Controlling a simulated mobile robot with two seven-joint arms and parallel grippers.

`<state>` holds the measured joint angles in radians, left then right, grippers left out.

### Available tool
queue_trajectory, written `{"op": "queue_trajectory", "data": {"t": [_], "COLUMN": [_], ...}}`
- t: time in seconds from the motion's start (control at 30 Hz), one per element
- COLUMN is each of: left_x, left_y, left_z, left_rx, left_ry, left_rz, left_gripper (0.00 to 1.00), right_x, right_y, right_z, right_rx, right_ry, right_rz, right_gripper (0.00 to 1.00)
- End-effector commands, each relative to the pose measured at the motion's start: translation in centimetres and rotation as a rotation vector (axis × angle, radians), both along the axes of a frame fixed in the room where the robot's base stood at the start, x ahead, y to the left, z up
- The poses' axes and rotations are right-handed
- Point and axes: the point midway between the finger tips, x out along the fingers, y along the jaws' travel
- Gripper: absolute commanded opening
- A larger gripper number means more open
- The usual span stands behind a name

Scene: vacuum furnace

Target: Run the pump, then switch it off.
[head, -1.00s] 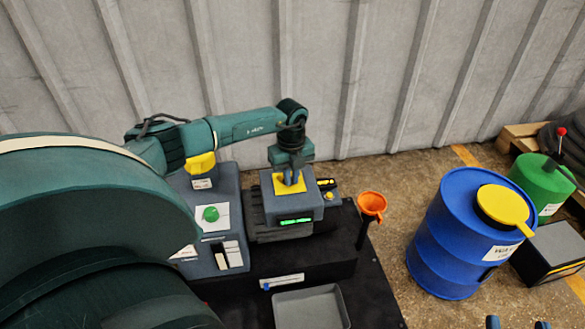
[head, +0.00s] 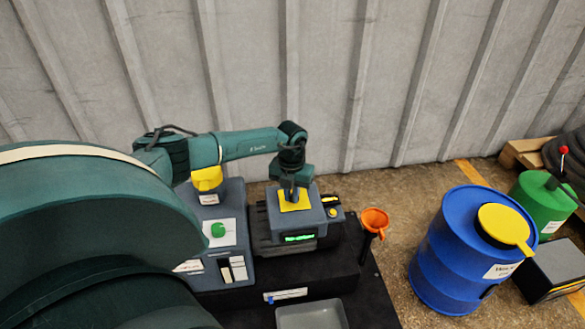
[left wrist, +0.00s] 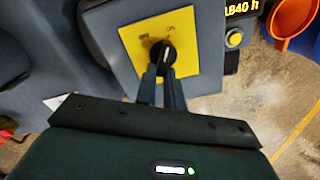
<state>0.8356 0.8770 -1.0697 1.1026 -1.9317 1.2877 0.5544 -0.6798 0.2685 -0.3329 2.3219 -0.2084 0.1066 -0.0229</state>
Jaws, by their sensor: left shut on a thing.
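On top is a yellow plate (head: 299,204) with a black rotary knob (left wrist: 163,53). My right gripper is not in view.
An orange funnel (head: 375,220) stands right of the pump, and a grey panel with a green button (head: 218,230) to its left. A grey tray (head: 312,317) lies in front. A blue drum (head: 450,260) and green can (head: 543,200) stand on the floor at right.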

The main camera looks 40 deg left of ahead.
Motion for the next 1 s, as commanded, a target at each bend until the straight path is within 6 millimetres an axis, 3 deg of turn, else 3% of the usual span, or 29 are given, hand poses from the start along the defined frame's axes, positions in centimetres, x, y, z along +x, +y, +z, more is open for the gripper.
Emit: {"op": "queue_trajectory", "data": {"t": [0.57,0.6,0.83,1.0], "left_x": [0.00,0.00,0.00,-0.01], "left_y": [0.08,0.09,0.09,0.08], "left_z": [0.05,0.05,0.04,0.02], "left_rx": [0.000,0.001,0.001,0.001], "left_ry": [-0.001,-0.001,-0.001,0.000], "left_rz": [-0.038,-0.038,-0.037,-0.036], "left_gripper": [0.00,0.11,0.30,0.32], "right_x": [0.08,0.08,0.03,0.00], "right_y": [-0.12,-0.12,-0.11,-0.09], "right_z": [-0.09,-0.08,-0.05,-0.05], "right_rx": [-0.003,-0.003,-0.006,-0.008], "right_ry": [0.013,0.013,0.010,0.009], "right_rz": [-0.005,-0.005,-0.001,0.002], "right_gripper": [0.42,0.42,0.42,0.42]}}
